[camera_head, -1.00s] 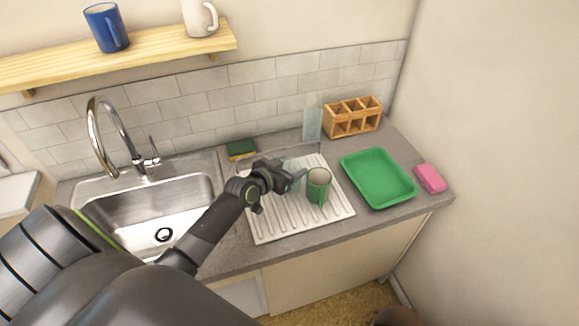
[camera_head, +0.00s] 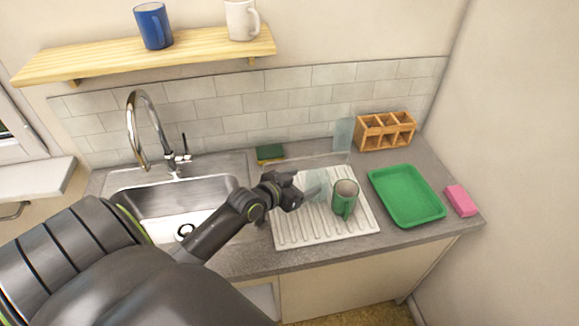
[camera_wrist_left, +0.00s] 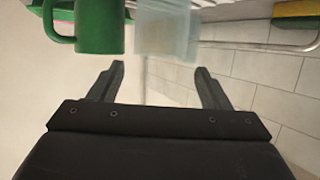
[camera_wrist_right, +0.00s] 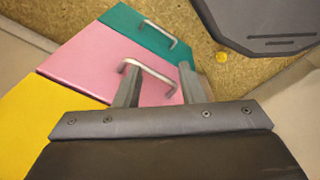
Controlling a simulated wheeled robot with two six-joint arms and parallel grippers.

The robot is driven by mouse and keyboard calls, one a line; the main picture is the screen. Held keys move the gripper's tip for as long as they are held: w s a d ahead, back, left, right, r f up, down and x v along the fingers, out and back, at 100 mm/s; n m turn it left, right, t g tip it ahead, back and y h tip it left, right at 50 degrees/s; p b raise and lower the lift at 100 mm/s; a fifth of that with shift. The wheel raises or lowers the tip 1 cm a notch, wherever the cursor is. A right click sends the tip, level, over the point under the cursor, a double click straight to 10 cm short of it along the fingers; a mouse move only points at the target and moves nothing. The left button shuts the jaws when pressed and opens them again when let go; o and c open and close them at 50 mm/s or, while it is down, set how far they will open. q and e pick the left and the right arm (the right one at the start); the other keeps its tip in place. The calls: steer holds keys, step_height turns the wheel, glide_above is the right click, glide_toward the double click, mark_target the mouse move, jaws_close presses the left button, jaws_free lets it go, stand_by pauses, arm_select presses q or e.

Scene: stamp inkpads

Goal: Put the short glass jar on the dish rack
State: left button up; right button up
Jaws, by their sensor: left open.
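The short glass jar (camera_head: 316,183) is pale and see-through and stands on the white ribbed dish rack (camera_head: 290,236), just left of a green mug (camera_head: 344,199). My left gripper (camera_head: 298,190) is open at the jar's left side. In the left wrist view the jar (camera_wrist_left: 167,32) is beyond the open fingertips (camera_wrist_left: 160,76), with a gap between, and the green mug (camera_wrist_left: 99,27) is beside it. The jar's base is hard to make out there. My right gripper (camera_wrist_right: 160,82) shows only in its wrist view, open and empty above coloured drawer fronts.
A tall glass (camera_head: 343,135) and a wooden compartment box (camera_head: 386,131) stand at the back wall. A green tray (camera_head: 407,194) and pink block (camera_head: 460,200) lie right of the rack. A pink drawer (camera_wrist_right: 110,70) has a metal handle.

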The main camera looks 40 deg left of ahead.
arm_select(q)
steer(key=v, duration=0.5)
stand_by(0.6)
